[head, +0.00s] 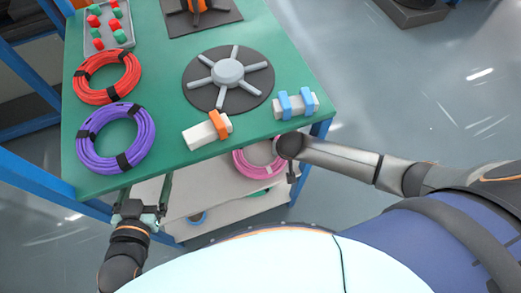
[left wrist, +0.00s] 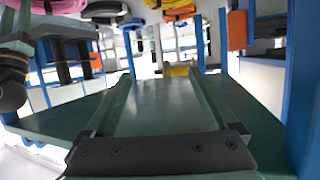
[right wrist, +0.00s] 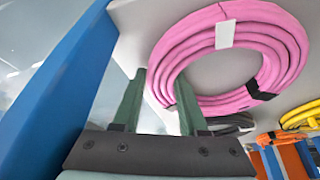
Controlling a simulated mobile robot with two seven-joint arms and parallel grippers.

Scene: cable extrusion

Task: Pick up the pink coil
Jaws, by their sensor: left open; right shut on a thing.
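The pink coil (head: 258,173), with a white band and a black band, shows partly under the front edge of the green tabletop in the head view. It is large in the right wrist view (right wrist: 285,50), where its ring lies flat against a pale surface. My right gripper (right wrist: 161,80) is shut on the coil's near left side, one finger inside the ring and one outside. In the head view my right gripper (head: 291,170) is partly hidden by its own arm. My left gripper (head: 146,192) is open and empty below the table's front edge; its spread fingers show in the left wrist view (left wrist: 160,78).
The green tabletop (head: 160,95) holds a red coil (head: 107,93), a purple coil (head: 85,151), a spoked disc (head: 229,72), white blocks with orange and blue clips, and a tray of small parts. Blue posts (right wrist: 50,95) flank the lower shelf.

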